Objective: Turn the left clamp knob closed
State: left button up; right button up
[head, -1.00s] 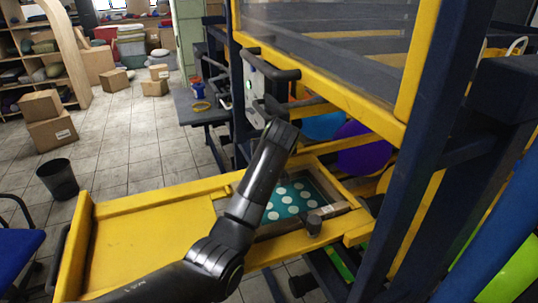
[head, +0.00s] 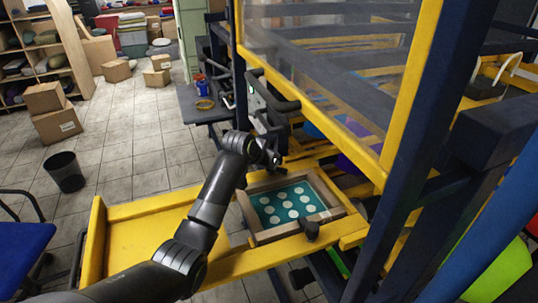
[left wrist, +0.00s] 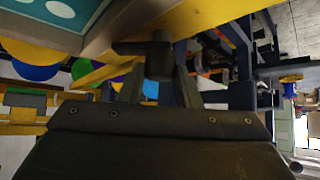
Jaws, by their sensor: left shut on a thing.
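The wooden printing frame (head: 332,198) with a teal screen (head: 283,213) of white dots lies on the yellow machine bed. One black clamp knob (head: 310,230) stands on the frame's near side, clear of my grippers. My left gripper (head: 270,158) is at the frame's far left side, and its fingers are hard to make out there. In the left wrist view, my left gripper (left wrist: 160,88) is shut on a dark clamp knob (left wrist: 160,58) beside the frame's edge. The knob's far side is hidden. My right gripper is not in view.
The yellow bed (head: 150,235) is bare at left. A dark blue post (head: 405,150) and the clear yellow-edged guard (head: 330,75) stand close at right. A black handle bar (head: 272,82) is just beyond my left gripper.

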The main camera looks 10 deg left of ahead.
pick_arm(q)
jog(key=shift+a+m+g+h, duration=0.2)
jog(key=shift+m+g+h, duration=0.1)
jog(key=shift+m+h, duration=0.5)
jog(key=shift+w+a+f+m+g+h+b, duration=0.15)
jog(key=shift+m+g+h+b, duration=0.3)
jog(key=shift+m+b, duration=0.55)
jog(key=m+g+h+b, duration=0.1)
jog(key=m+b, duration=0.1)
jog(key=m+g+h+b, duration=0.1)
jog(key=m+b, duration=0.1)
jog(key=b, duration=0.1)
jog(key=shift+w+f+h, duration=0.1)
jog(key=shift+w+h, duration=0.1)
jog(key=shift+h, duration=0.05)
jog(key=shift+a+r+m+g+h+b, duration=0.15)
jog(key=shift+m+g+h+b, duration=0.25)
jog(key=shift+m+g+b, duration=0.75)
jog(key=shift+r+t+b, duration=0.1)
jog(key=shift+t+b, duration=0.2)
jog(key=shift+b, duration=0.1)
jog(key=o, duration=1)
jog(key=shift+c, duration=0.2)
